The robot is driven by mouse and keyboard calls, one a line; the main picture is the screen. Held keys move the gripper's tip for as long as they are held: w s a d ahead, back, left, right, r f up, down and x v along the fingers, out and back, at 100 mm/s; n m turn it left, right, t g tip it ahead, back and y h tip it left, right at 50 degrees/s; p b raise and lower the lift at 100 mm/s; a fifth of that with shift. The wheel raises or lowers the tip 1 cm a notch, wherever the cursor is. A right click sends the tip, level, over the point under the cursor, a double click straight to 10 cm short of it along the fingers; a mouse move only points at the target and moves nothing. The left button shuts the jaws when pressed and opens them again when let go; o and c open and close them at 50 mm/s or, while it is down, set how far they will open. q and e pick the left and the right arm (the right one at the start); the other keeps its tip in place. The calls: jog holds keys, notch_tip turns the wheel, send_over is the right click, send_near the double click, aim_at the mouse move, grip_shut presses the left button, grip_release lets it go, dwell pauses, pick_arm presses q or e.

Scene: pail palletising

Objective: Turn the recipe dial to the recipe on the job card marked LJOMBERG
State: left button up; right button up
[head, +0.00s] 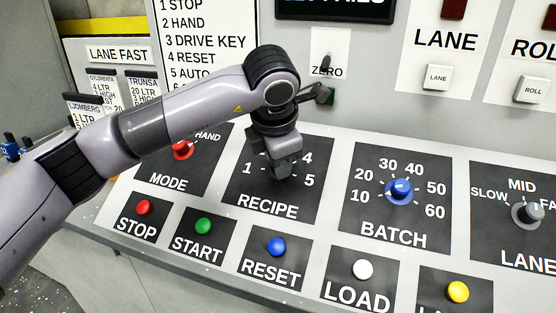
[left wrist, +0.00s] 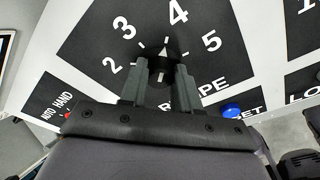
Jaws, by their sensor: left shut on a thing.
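The recipe dial (left wrist: 160,68) is a dark knob on a black RECIPE plate (head: 262,208) with numbers 1 to 5. My left gripper (head: 281,172) comes down over it and is shut on it, one finger on each side in the left wrist view (left wrist: 160,85). A white mark above the knob there lies between 3 and 4, nearer 4; the exact setting is hard to read. The gripper hides most of the dial in the head view. The LJOMBERG job card (head: 84,108) is at the left, its lower part hidden by my arm. My right gripper is not in view.
The MODE selector (head: 183,150) is red, left of the dial; the blue BATCH dial (head: 399,190) is to the right. STOP (head: 144,207), START (head: 203,226) and RESET (head: 277,247) buttons line the front.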

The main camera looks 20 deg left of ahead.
pick_arm(q)
jog(key=shift+r, duration=0.1)
jog(key=o, duration=1.1)
jog(key=shift+c, duration=0.2)
jog(key=v, duration=0.7)
jog(key=shift+b, duration=0.35)
